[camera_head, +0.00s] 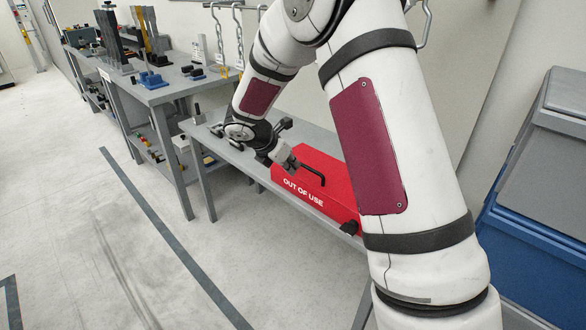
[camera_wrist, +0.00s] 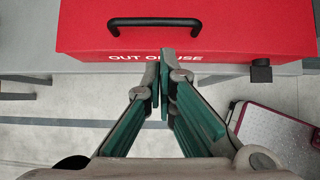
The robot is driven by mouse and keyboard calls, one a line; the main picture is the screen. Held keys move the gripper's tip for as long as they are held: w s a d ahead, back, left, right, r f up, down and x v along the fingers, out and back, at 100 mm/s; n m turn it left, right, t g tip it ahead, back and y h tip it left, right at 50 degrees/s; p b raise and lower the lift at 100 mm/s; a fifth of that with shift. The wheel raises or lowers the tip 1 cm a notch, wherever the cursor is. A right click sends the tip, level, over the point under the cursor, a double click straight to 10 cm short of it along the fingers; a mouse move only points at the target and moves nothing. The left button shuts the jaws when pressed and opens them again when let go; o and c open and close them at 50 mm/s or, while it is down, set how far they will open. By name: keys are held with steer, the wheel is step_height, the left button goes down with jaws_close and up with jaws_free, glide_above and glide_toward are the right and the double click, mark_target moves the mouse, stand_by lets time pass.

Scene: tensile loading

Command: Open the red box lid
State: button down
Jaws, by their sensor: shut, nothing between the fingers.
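The red box (camera_head: 318,180) sits on a grey bench, with "OUT OF USE" in white on its front face. Its lid looks closed. A black handle (camera_head: 311,173) stands on its top, and a black latch-like part (camera_head: 349,227) is at its lower right front. In the wrist view the red box (camera_wrist: 190,38) fills the top, with the handle (camera_wrist: 155,22) and the black part (camera_wrist: 261,70) in sight. My gripper (camera_wrist: 164,85) is shut and empty, its fingertips just in front of the lettering. In the head view my gripper (camera_head: 290,164) is beside the box's left end; contact cannot be told.
The grey bench (camera_head: 233,157) has bare room left of the box. Another bench (camera_head: 165,90) with tools stands farther back. A blue and grey bin (camera_head: 540,170) is at the right. Hooks and chains hang on the wall behind. The floor in front is clear.

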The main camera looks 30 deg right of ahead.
mark_target(307, 180)
steer(key=x, duration=0.8)
steer(key=shift+d+f, duration=0.1)
